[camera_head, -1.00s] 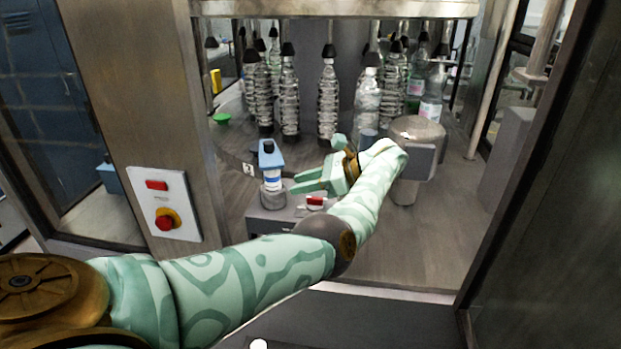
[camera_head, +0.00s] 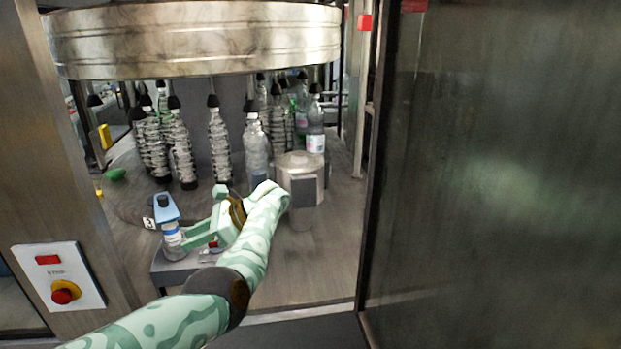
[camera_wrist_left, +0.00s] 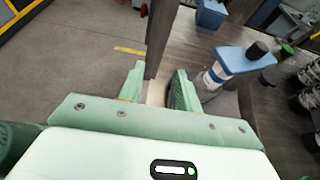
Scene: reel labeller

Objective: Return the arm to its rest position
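My left gripper (camera_head: 197,230) is in the head view, low over the machine's deck, with its pale green fingers just right of a small bottle (camera_head: 173,243) with a blue top. In the left wrist view the two fingers (camera_wrist_left: 158,88) stand apart with nothing held between them. The blue-topped bottle (camera_wrist_left: 216,76) shows there just outside the right finger; I cannot tell whether they touch. My left arm (camera_head: 250,245) is bent and reaches in from the lower left. My right gripper is not in view.
Several clear bottles (camera_head: 219,140) stand under the round carousel top (camera_head: 200,40). A metal cylinder (camera_head: 300,170) stands right of my wrist. A control panel (camera_head: 58,275) with a red button is at left. A large dark panel (camera_head: 500,180) fills the right side.

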